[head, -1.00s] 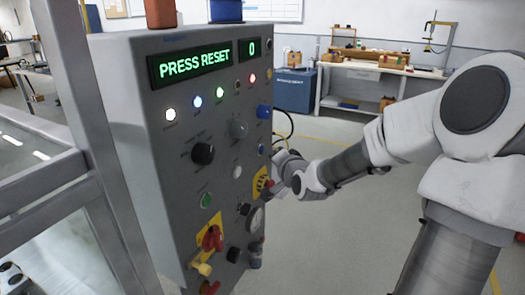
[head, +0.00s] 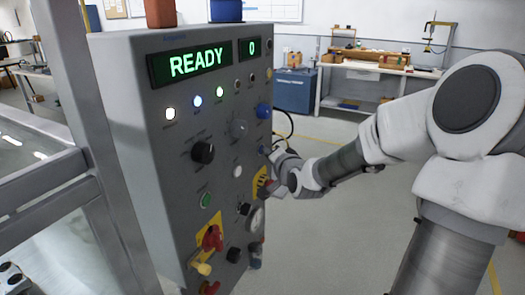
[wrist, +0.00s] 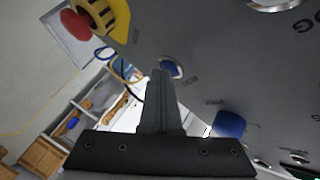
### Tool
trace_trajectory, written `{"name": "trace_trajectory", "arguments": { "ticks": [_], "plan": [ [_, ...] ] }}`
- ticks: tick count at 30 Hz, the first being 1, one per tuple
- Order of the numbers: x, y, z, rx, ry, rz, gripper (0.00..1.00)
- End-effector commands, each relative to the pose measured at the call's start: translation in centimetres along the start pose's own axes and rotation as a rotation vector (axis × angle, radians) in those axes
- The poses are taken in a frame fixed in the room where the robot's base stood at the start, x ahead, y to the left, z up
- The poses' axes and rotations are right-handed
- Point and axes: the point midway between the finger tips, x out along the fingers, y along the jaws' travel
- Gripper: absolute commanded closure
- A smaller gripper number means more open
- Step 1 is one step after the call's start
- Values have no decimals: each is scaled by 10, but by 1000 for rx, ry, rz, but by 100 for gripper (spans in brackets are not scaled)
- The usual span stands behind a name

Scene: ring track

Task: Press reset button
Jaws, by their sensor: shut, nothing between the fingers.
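The grey control panel (head: 175,190) stands at centre left in the head view, and its green display (head: 190,64) reads "READY". A small blue button (wrist: 171,69) on the panel face is right at the tips of my gripper (wrist: 159,74) in the wrist view. The fingers are together and empty, partly covering the button; I cannot tell whether they touch it. Its label is not readable. In the head view my gripper (head: 269,152) is at the panel's right edge, largely hidden by my wrist.
A larger blue knob (wrist: 229,124) is beside the fingers. A red button on a yellow guard (wrist: 85,20) is at upper left in the wrist view. A metal frame (head: 85,130) stands left of the panel. Open floor (head: 350,225) lies to the right.

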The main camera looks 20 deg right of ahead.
Motion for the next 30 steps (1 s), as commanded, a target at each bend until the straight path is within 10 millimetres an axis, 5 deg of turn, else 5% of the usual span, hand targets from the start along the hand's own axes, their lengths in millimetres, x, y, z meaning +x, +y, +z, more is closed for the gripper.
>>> {"name": "trace_trajectory", "arguments": {
  "ticks": [30],
  "plan": [
    [-18,10,-14,0,0,1,100]
  ]
}}
